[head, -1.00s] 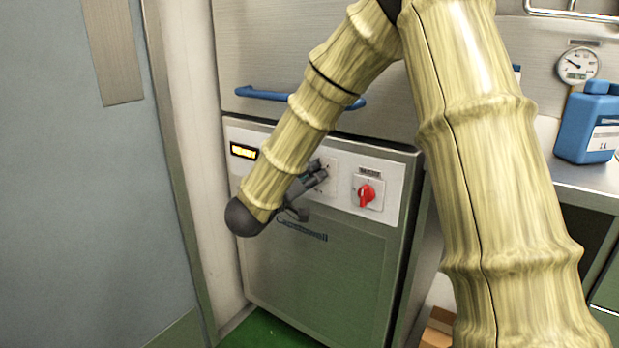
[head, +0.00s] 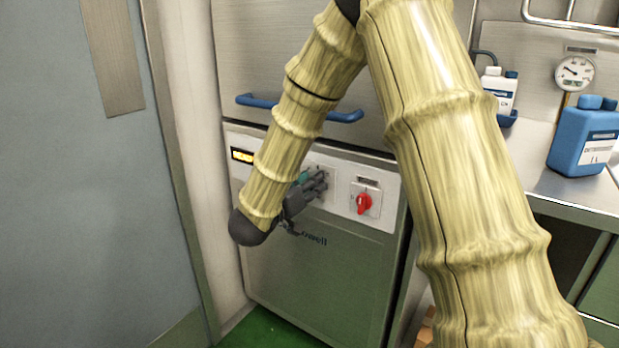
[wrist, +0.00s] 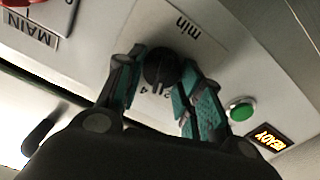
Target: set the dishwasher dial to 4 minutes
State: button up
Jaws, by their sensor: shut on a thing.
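The dishwasher (head: 300,270) has a pale control panel. Its black timer dial (wrist: 160,68) shows in the wrist view on a white plate marked "min". Some digits, including a 4, show partly beside the dial; the rest are hidden by my fingers, and I cannot tell which number the dial points to. My gripper (wrist: 162,62) is shut on the dial, one teal-padded finger on each side. In the head view my gripper (head: 314,185) is at the panel and hides the dial.
A red MAIN switch (head: 364,203) sits right of the dial. A green button (wrist: 241,109) and a lit READY display (wrist: 268,139) are on the other side. A blue handle (head: 258,102) runs above the panel. A blue jug (head: 583,145) stands on the right counter.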

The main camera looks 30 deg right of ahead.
jog(key=shift+s+m+p, duration=0.1)
jog(key=shift+m+p, duration=0.4)
jog(key=shift+m, duration=1)
jog(key=o, duration=1)
jog(key=shift+c, duration=0.2)
jog(key=v, duration=1.2)
jog(key=shift+f, duration=0.15)
